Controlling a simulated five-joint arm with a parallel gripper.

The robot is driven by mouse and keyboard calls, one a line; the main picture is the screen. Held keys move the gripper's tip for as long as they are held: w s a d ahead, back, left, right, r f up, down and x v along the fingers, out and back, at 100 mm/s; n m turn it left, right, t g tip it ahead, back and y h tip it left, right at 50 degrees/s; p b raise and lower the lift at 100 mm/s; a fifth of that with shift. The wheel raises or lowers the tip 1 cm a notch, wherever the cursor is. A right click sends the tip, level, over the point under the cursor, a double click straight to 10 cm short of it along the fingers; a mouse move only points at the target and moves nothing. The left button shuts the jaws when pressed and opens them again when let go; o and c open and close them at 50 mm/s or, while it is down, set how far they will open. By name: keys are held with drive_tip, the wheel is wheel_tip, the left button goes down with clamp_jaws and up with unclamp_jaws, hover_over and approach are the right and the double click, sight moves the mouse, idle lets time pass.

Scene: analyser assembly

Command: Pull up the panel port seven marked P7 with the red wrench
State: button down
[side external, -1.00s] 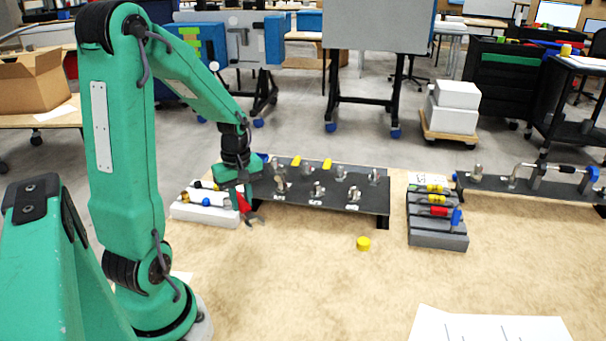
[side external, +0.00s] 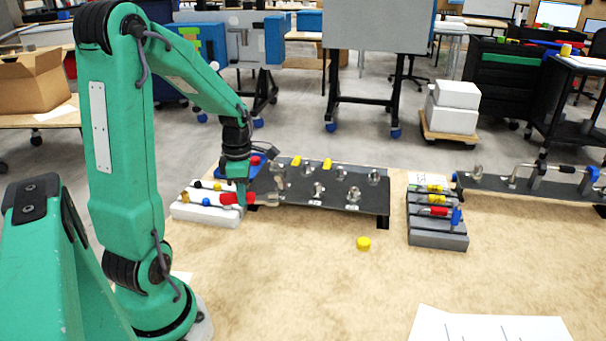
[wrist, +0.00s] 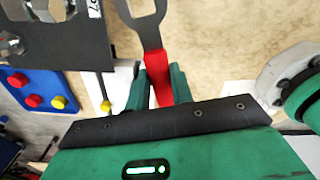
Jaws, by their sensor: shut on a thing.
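My gripper (side external: 243,188) is shut on the red wrench (side external: 233,198) at the left end of the dark port panel (side external: 335,203). In the wrist view, the red handle (wrist: 160,80) sits between the two green fingers of my gripper (wrist: 158,88). The grey open-ended head (wrist: 143,12) points away from the gripper, beside the panel edge (wrist: 98,52). A white label (wrist: 95,8), which seems to read P7, is partly cut off at the top. A metal fitting (wrist: 48,8) stands near it. I cannot tell whether the wrench head touches the panel.
A white tool rack (side external: 207,214) stands below my gripper. A blue box (wrist: 40,82) with red and yellow buttons lies beside the panel. A grey tool rack (side external: 437,236) and a loose yellow cap (side external: 363,243) are to the right.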

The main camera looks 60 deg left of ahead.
drive_tip(key=n, duration=0.5)
drive_tip(key=shift+w+a+r, duration=0.15)
drive_tip(key=shift+r, duration=0.15)
drive_tip(key=n, duration=0.3)
drive_tip(key=shift+w+r, duration=0.1)
drive_tip(key=shift+r, duration=0.1)
drive_tip(key=shift+n, duration=0.3)
idle(0.4)
drive_tip(key=shift+w+a+f, duration=0.1)
drive_tip(key=shift+w+f, duration=0.1)
drive_tip(key=shift+f, duration=0.5)
drive_tip(key=shift+w+a+f, duration=0.1)
drive_tip(key=shift+w+f, duration=0.1)
drive_tip(key=shift+f, duration=0.45)
drive_tip(key=shift+w+a+f, duration=0.15)
drive_tip(key=shift+w, duration=0.6)
drive_tip(key=shift+w, duration=0.1)
drive_tip(key=shift+w+a, duration=0.25)
drive_tip(key=shift+w, duration=0.4)
drive_tip(key=shift+w+a, duration=0.15)
drive_tip(key=shift+w, duration=0.55)
